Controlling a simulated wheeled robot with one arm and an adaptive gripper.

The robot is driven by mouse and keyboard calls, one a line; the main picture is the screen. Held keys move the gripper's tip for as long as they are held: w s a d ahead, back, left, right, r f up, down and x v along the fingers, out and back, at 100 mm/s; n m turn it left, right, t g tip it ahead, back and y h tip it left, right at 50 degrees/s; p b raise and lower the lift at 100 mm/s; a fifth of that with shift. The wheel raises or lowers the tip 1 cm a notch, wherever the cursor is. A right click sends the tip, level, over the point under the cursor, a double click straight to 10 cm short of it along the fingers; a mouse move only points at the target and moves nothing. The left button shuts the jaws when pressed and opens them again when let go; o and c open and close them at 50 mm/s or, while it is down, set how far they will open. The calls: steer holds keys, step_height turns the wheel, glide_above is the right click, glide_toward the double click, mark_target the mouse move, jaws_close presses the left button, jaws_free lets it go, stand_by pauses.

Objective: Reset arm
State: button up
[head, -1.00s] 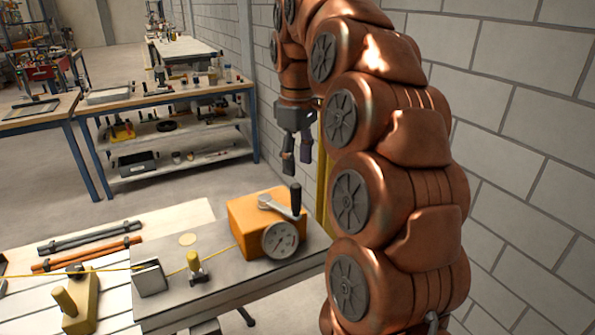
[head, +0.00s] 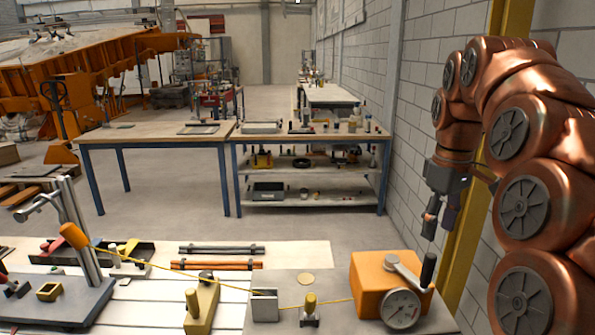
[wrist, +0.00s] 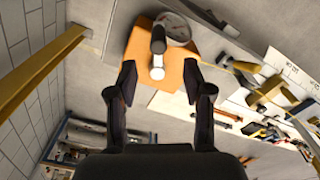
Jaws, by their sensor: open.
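My gripper (head: 440,213) hangs at the end of my copper-coloured arm on the right of the head view, pointing down. It is open and empty, and its two dark fingers also show apart in the wrist view (wrist: 163,88). An orange box (head: 378,278) with a round dial (head: 401,308) and a crank handle (head: 427,270) stands on the bench below the gripper. In the wrist view the orange box (wrist: 172,75) lies beyond the fingertips, apart from them.
A yellow post (head: 470,240) and a block wall (head: 411,150) stand close to my arm. A yellow cord (head: 200,280) runs from the orange box to an orange-tipped metal stand (head: 75,237). Blue-legged workbenches (head: 150,139) stand behind, with open floor between.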

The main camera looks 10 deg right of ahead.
steer(key=s+a+f+m+p, duration=0.1)
steer(key=s+a+f, duration=0.5)
steer(key=s+a, duration=0.45)
steer(key=s+a+f+m+g+p, duration=0.1)
steer(key=s+a+f, duration=0.1)
steer(key=s+f, duration=0.3)
steer(key=s+a+f+m, duration=0.2)
steer(key=s+f, duration=0.4)
steer(key=s, duration=0.6)
steer(key=shift+f+m+g+p, duration=0.3)
steer(key=shift+g+p, duration=0.05)
steer(key=shift+g, duration=0.05)
